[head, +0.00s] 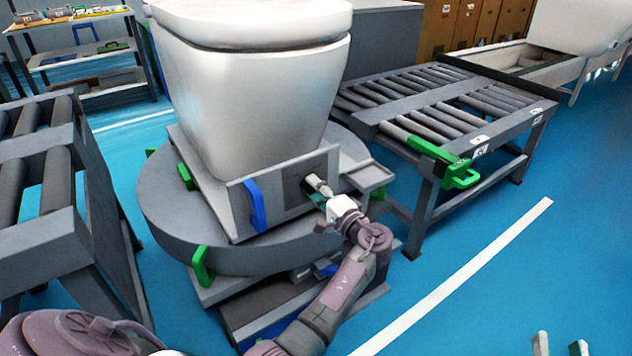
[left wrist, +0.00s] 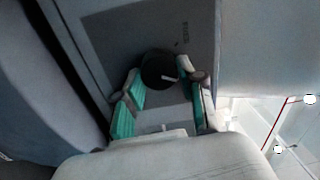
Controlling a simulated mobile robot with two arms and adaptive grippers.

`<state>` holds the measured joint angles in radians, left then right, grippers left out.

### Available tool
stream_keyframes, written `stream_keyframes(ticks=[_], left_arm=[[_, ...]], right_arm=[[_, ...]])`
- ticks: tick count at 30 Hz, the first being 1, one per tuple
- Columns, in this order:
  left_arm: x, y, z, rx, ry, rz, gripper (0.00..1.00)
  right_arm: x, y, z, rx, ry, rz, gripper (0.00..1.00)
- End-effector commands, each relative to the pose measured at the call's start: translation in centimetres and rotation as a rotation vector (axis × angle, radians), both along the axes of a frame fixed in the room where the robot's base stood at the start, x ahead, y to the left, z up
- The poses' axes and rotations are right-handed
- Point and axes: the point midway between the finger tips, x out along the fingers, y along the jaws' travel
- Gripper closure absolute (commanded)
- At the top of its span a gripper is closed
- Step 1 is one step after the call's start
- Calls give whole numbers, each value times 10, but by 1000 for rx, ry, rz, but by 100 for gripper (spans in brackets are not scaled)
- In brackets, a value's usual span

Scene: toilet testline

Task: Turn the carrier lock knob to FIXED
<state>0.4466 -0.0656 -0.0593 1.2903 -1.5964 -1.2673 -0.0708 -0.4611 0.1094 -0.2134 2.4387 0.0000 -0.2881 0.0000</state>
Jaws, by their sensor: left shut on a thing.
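The carrier (head: 290,207) is a grey box-like base with a blue handle (head: 255,205) on its front face, under a white toilet (head: 255,100). My left gripper (head: 318,187) reaches the right part of that face, where a dark recess shows; the fingers mostly hide the knob there. In the left wrist view the round black lock knob (left wrist: 157,70) with a white pointer mark sits between the teal-padded fingers of the left gripper (left wrist: 168,88), which is shut on it. The label by the knob is too small to read. My right gripper (head: 561,346) shows only two separated fingertips, open and empty.
The carrier stands on a round grey turntable (head: 170,215) with green handles (head: 202,265). A roller conveyor (head: 450,110) with a green stop (head: 440,160) stands to the right, another (head: 40,230) to the left. The blue floor at right is clear.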

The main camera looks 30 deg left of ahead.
Motion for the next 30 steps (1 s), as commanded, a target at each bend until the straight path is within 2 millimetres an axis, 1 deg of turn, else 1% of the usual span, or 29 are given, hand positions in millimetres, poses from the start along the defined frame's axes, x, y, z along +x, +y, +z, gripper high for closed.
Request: stream_keyframes(ticks=[1,3,6,9,12,18,29,30], left_arm=[[0,1,4,13,27,-1,96],[0,1,3,27,62,-1,96],[0,1,2,45,105,-1,96],[0,0,2,58,136,-1,96],[0,0,1,67,158,-1,96],[0,0,0,75,180,0,96],[0,1,-1,76,182,0,96],[0,1,-1,76,182,0,56]], right_arm=[[0,-2,-10,-20,77,-5,60],[-2,-6,-28,-47,179,-12,60],[-7,-10,-50,-77,299,-19,60],[-13,-14,-66,-99,392,-25,60],[-19,-17,-77,-115,457,-29,60],[-24,-20,-88,-129,518,-32,60],[-25,-20,-89,-131,524,-33,60],[-25,-20,-89,-131,524,-33,60]])
